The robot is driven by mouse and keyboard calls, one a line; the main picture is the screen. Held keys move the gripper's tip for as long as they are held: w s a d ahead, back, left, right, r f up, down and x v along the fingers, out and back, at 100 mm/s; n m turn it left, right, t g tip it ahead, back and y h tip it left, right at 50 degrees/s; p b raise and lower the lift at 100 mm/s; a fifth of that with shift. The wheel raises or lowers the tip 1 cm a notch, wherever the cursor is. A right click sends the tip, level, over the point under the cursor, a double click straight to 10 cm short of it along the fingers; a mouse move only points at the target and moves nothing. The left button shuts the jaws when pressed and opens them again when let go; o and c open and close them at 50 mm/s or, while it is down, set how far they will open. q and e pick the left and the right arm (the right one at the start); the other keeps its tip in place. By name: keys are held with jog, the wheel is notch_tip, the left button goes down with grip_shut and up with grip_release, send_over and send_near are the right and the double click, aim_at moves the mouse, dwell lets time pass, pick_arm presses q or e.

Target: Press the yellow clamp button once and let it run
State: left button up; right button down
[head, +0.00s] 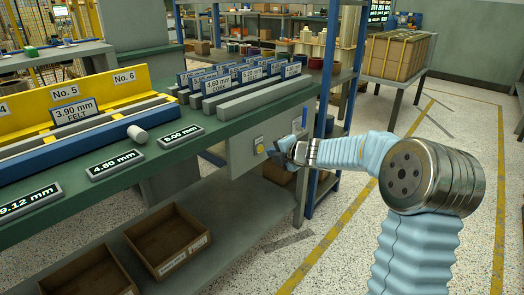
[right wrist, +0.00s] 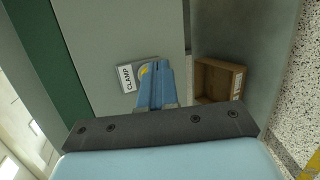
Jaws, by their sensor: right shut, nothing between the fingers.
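The yellow clamp button (head: 259,146) is on the front of a grey control box (head: 238,152) under the green bench edge. In the right wrist view the yellow button (right wrist: 143,72) shows as a partial disc beside a label reading CLAMP (right wrist: 126,78). My right gripper (head: 278,152) is shut and empty, its fingers pointing at the box front close to the button. In the right wrist view the shut blue fingers (right wrist: 156,72) cover part of the button. Whether the fingertips touch it I cannot tell. My left gripper is not in view.
Brown bins (head: 167,240) sit on the shelf below. A blue rack post (head: 325,90) stands behind my right gripper. The floor at the right is open.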

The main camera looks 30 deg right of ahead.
jog(key=shift+s+d, duration=0.3)
jog(key=shift+s, duration=0.5)
jog(key=shift+s+d, duration=0.35)
jog(key=shift+s, duration=0.4)
jog(key=shift+s+d, duration=0.3)
jog(key=shift+s, duration=0.5)
jog(key=s+a+f+m+g+y, duration=0.1)
jog(key=s+a+f+m+g, duration=0.2)
jog(key=a+f+m, duration=0.7)
jog(key=s+a+f+m+g+y, duration=0.1)
jog(key=s+a+f+m+g, duration=0.15)
jog(key=a+f, duration=0.85)
jog(key=s+a+f+m+g, duration=0.3)
jog(key=s+f+m, duration=0.2)
jog(key=s+f, duration=0.4)
jog(key=s+a+f+m+g, duration=0.3)
jog(key=s+f+m, duration=0.2)
jog(key=s+f, duration=0.4)
jog(key=s+p, duration=0.1)
jog(key=s, duration=0.4)
jog(key=shift+a+f+m, duration=0.25)
jog(key=shift+a+m, duration=0.1)
